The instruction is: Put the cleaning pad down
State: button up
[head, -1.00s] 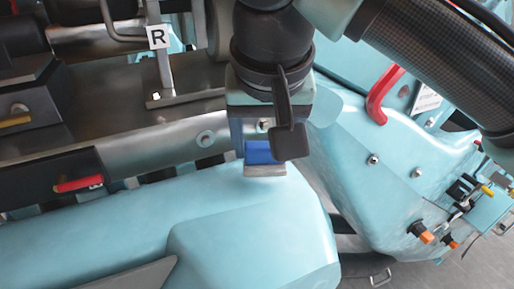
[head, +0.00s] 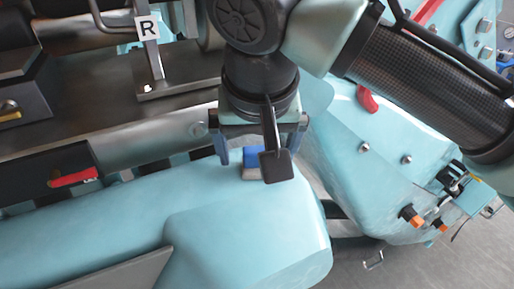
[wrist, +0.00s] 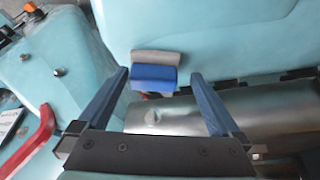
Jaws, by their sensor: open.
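The cleaning pad (head: 250,157) is a small block with a blue part and a grey part. It sits at the rounded edge of the teal cover (head: 215,205) and also shows in the wrist view (wrist: 154,77), grey side over the cover. My gripper (head: 258,153) is open, with one blue finger on each side of the pad. In the wrist view, clear gaps show between the pad and both fingers of my gripper (wrist: 160,76). A dark flap on my wrist hides the pad's right end in the head view.
A metal beam (head: 150,125) runs behind the cover, with a dark gap between them. A red handle (head: 73,177) is at left, another red handle (head: 367,99) at right. An upright metal bracket with an R label (head: 147,27) stands behind. The cover's top is clear.

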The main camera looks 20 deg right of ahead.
jog(key=s+p+v, duration=0.1)
jog(key=p+v, duration=0.8)
jog(key=v, duration=0.4)
jog(key=shift+d+f, duration=0.2)
jog(key=w+a+r+n+t+y, duration=0.45)
jog(key=a+r, duration=0.35)
jog(key=a, duration=0.2)
jog(key=w+a+r+n+t+y, duration=0.35)
jog(key=a+r+t, duration=0.25)
jog(key=a+r, duration=0.25)
notch_tip(320, 180, up, 7)
jog(key=s+a+t+y, duration=0.1)
jog(key=t+y, duration=0.2)
jog(key=t, duration=0.2)
jog(key=s+d+r+m+t+h, duration=0.3)
jog(key=s+d+t+h, duration=0.3)
jog(key=h, duration=0.3)
jog(key=shift+s+d+m+t, duration=0.3)
jog(key=shift+s+m+t, duration=0.1)
jog(key=shift+t, duration=0.45)
